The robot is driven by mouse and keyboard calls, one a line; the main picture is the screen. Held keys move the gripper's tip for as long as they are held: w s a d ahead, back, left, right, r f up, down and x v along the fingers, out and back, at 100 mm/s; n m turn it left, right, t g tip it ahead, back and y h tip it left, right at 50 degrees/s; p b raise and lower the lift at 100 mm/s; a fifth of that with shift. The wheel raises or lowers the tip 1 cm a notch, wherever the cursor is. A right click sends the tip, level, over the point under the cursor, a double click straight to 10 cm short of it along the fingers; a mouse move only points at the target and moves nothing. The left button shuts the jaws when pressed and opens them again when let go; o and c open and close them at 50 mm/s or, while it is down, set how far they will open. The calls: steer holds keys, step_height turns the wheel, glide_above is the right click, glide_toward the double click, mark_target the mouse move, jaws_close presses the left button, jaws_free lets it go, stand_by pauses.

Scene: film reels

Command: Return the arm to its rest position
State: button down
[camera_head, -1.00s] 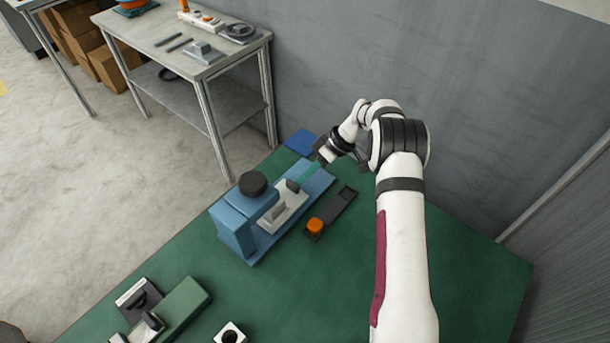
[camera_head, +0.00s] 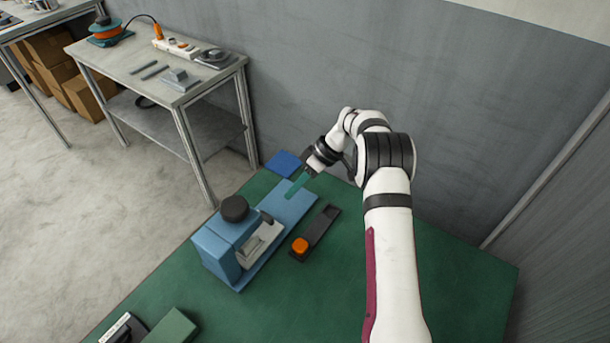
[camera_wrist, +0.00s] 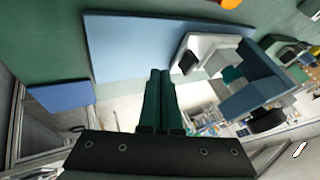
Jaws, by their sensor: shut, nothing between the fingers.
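My gripper (camera_head: 289,194) is at the end of the white arm, over the far end of a blue device's base plate. Its two teal fingers are shut with nothing between them. The wrist view shows the same fingers (camera_wrist: 160,90) together, pointing at the plate's edge. The blue device (camera_head: 222,250) stands on the green table with a black knob (camera_head: 235,208) on top. A light grey carriage (camera_head: 262,240) sits close against its body; the wrist view also shows this carriage (camera_wrist: 203,50). The fingers are apart from it.
A dark strip with an orange button (camera_head: 300,246) lies beside the device. A blue pad (camera_head: 283,163) lies at the table's far edge. A grey wall stands behind the arm. A side bench (camera_head: 130,65) stands at the left.

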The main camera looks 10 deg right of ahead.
steer(key=v, duration=0.7)
steer(key=s+a+r+m+h, duration=0.2)
steer(key=s+a+r+m, duration=0.15)
steer(key=s+r, duration=0.5)
steer(key=s+a+r+m+h, duration=0.15)
steer(key=s+r+m, duration=0.4)
steer(key=s, duration=0.55)
steer(key=s+f+m+h, duration=0.2)
steer(key=s+m, duration=0.4)
steer(key=s, duration=1.2)
steer(key=shift+s+f+m+t, duration=0.2)
steer(key=shift+f+m+t, duration=0.15)
steer(key=shift+f, duration=0.3)
steer(key=shift+d, duration=0.15)
